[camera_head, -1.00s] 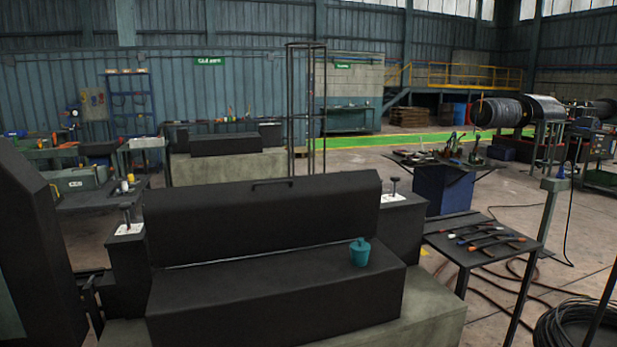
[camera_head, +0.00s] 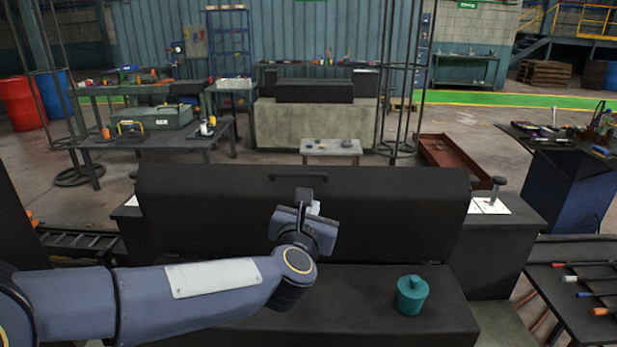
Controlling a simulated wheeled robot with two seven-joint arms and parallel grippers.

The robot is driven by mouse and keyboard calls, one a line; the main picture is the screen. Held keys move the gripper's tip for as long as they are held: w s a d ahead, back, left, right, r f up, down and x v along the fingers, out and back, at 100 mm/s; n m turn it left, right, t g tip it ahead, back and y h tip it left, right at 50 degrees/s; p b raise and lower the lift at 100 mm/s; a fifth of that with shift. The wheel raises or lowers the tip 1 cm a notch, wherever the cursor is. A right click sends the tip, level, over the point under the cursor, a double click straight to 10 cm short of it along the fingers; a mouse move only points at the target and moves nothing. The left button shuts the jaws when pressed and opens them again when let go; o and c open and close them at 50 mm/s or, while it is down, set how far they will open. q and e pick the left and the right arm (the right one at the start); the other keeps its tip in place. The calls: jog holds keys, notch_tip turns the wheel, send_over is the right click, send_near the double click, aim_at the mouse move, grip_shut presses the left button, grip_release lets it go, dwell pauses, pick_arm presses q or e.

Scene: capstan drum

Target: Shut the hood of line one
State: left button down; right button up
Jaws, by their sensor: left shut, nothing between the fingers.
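The black hood (camera_head: 400,215) is a long box-like cover across the middle of the view, standing up behind a flat black ledge (camera_head: 370,290). A dark bar handle (camera_head: 298,178) sits near its top edge. My left arm reaches in from the left, and my left gripper (camera_head: 306,203) is in front of the hood's face, just below the handle. It is shut and empty; I cannot tell whether it touches the hood. The gripper and wrist hide part of the hood's middle. My right gripper is not in view.
A teal lidded pot (camera_head: 412,297) stands on the ledge, right of my wrist. Black knobs on white plates flank the hood, the right one (camera_head: 493,196) clearer. A side table (camera_head: 570,290) with several tools is at the right. A reddish-brown open trough (camera_head: 452,160) lies behind.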

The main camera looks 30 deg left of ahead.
aim_at(306, 175)
pick_arm(q)
jog(key=w+a+n+p, duration=0.1)
jog(key=w+a, duration=0.2)
jog(key=w+a+f+n+y+p, duration=0.1)
jog(key=w+a, duration=0.2)
jog(key=w, duration=0.1)
jog(key=w+a+n+g+y+p, duration=0.1)
jog(key=w+a, duration=0.2)
jog(key=w, duration=0.1)
jog(key=shift+w+a+f+n, duration=0.15)
jog(key=shift+w+n, duration=0.1)
jog(key=shift+n, duration=0.15)
